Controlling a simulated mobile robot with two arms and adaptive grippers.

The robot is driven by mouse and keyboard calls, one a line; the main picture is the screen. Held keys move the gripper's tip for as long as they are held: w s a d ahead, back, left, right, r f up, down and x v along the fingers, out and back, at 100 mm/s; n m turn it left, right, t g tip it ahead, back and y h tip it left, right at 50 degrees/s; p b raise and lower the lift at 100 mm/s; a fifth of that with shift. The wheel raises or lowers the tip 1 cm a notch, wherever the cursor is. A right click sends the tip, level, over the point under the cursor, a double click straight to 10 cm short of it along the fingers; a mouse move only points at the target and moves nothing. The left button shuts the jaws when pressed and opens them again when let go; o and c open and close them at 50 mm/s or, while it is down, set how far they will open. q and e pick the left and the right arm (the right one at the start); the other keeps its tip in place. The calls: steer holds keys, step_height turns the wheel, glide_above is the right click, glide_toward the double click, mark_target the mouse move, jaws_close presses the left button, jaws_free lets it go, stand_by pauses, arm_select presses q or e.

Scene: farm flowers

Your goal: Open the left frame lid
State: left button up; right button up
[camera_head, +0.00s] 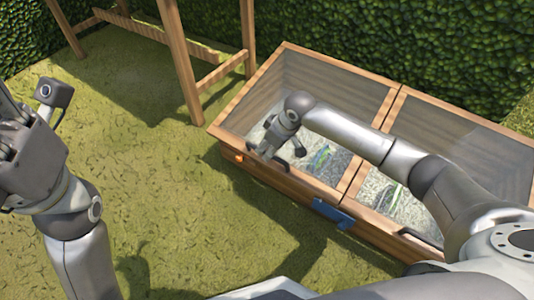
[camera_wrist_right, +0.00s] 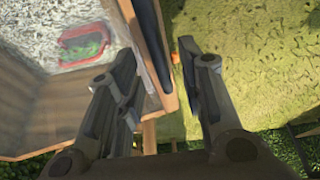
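The wooden cold frame has a left lid (camera_head: 241,107) with a wooden rim and a clear pane. It appears closed in the head view. A dark handle bar (camera_wrist_right: 151,40) runs along the front wooden edge in the right wrist view. My right gripper (camera_head: 283,154) is over the front edge of the left lid. In the right wrist view its fingers (camera_wrist_right: 158,65) are spread, one on each side of the bar and edge, with nothing clamped. My left gripper (camera_head: 12,130) is raised at the far left, away from the frame; its fingers are partly cut off.
The right lid (camera_head: 470,145) lies beside the left one, partly hidden by my right arm. A blue piece (camera_head: 333,213) sits on the front wall, and an orange one (camera_head: 238,158) near the left corner. A wooden stand (camera_head: 182,60) is behind left. Grass in front is clear.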

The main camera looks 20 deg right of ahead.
steer(key=shift+b+x, duration=0.35)
steer(key=shift+x, duration=0.5)
steer(key=shift+c, duration=0.3)
jaws_close()
